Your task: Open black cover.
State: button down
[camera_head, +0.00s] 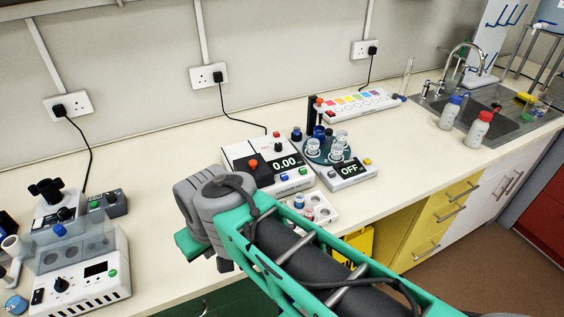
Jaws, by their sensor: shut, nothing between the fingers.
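A white instrument (283,173) with a "0.00" display stands on the bench near the middle of the head view. A black cover (262,178) with a red knob (252,165) lies on its left part and looks closed. My teal and grey arm (290,245) reaches in from the lower right, its grey joint just left of and in front of the instrument. My gripper's fingers do not show, so I cannot tell where they are relative to the cover.
A device with an "OFF" display (350,172) and a round tube holder stand right of the instrument. A white tube rack (322,209) is in front, partly behind my arm. A white heater-like device (80,278) is at the left. The bench between is clear.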

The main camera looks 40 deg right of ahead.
aim_at(255, 164)
jog(key=k, duration=1.3)
jog(key=u, duration=0.35)
jog(key=i, duration=0.75)
jog(key=u, duration=0.6)
jog(key=i, duration=0.55)
